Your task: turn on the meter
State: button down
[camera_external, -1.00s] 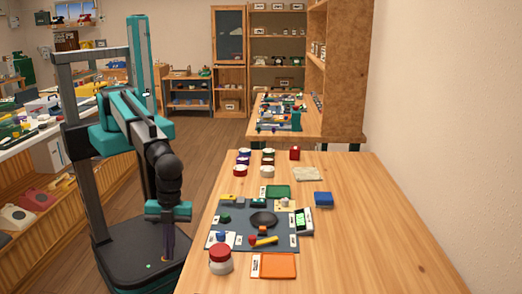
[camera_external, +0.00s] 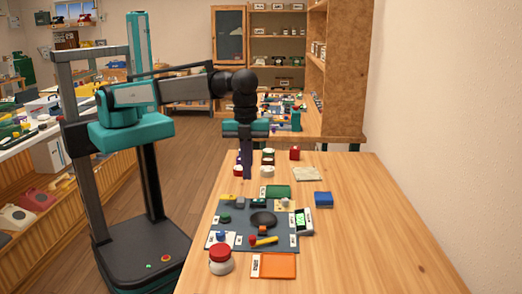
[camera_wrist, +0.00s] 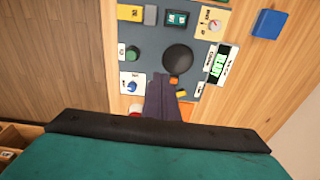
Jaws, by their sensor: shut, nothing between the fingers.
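A small device with a lit green display (camera_external: 302,221) stands at the right edge of the grey mat (camera_external: 229,240); the display also shows in the wrist view (camera_wrist: 216,66). A pale square panel with a round dial (camera_wrist: 213,24) is at the mat's far right corner. I cannot tell for certain which one is the meter; the labels are too small to read. My gripper (camera_external: 247,177) is shut and empty, pointing down above the table's left side. In the wrist view its fingers (camera_wrist: 162,80) hide part of the mat.
The mat also holds a black round dish (camera_wrist: 177,59), a green knob (camera_wrist: 132,53), a blue knob (camera_wrist: 132,85) and a yellow-handled item (camera_external: 265,241). A red-topped white button (camera_external: 221,260) and orange tray (camera_external: 273,266) stand in front.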

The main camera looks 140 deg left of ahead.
jog(key=r+g, duration=0.1)
jog(key=r, duration=0.1)
send_over(262, 200)
jog(key=shift+a+f, duration=0.1)
jog(key=shift+f+p, duration=0.15)
jog(key=shift+p, duration=0.15)
jog(key=shift+f+p, duration=2.15)
jog(key=shift+f, duration=4.75)
jog(key=shift+f, duration=0.1)
